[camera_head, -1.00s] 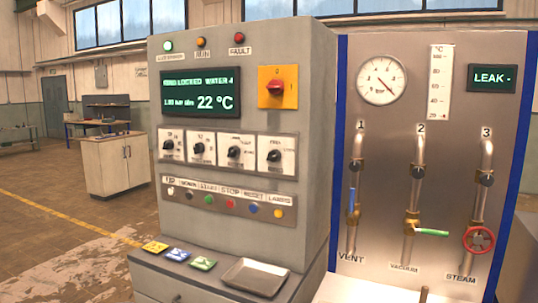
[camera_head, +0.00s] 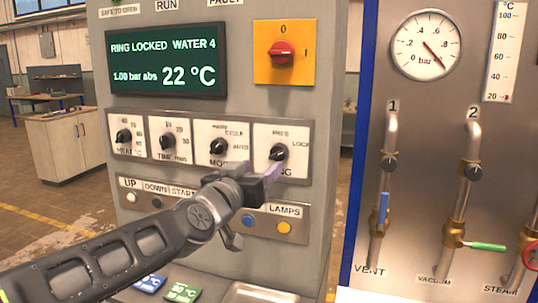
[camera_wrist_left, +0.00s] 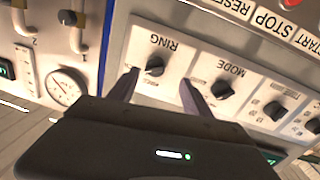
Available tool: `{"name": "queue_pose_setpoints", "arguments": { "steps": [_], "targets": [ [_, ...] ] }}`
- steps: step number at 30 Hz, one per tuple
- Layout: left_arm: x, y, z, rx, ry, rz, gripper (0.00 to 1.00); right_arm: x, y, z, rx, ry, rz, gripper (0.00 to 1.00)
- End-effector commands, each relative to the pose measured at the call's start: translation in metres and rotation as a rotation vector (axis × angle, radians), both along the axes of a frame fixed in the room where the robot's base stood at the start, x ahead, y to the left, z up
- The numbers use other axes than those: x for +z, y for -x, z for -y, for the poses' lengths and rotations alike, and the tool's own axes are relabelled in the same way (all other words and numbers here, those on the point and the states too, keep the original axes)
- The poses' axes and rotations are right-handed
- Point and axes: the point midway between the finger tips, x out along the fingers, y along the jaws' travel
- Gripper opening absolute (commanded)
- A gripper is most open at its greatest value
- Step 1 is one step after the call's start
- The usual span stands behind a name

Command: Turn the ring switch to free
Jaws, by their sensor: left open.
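The ring switch (camera_head: 278,152) is a black knob on a white plate marked FREE and LOCK, the rightmost of the row of knobs on the grey console. My left gripper (camera_head: 277,170) is in front of the plate, just below the knob in the head view. Its fingers (camera_wrist_left: 158,88) are open, one on each side of the RING label, with the knob near the gap between them. I cannot tell whether they touch it. The display (camera_head: 166,60) reads RING LOCKED. My right gripper is not in view.
The mode knob (camera_head: 218,146) sits just left of the ring plate. A yellow plate with a red rotary switch (camera_head: 283,53) is above. Push buttons, including a blue one (camera_head: 248,220) and a yellow one (camera_head: 284,227), lie below. A pipe panel (camera_head: 430,150) stands to the right.

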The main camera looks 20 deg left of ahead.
Motion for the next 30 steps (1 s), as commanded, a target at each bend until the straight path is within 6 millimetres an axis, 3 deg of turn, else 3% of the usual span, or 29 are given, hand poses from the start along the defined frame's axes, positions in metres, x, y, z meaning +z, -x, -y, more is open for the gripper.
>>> {"name": "queue_pose_setpoints", "arguments": {
  "steps": [14,30],
  "targets": [
    [0.0,-0.003,0.002,-0.002,-0.022,0.002,0.58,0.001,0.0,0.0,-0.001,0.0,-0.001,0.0],
    [0.0,-0.071,0.011,-0.002,-0.022,0.001,0.58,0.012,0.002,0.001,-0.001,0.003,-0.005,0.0]
  ]
}}
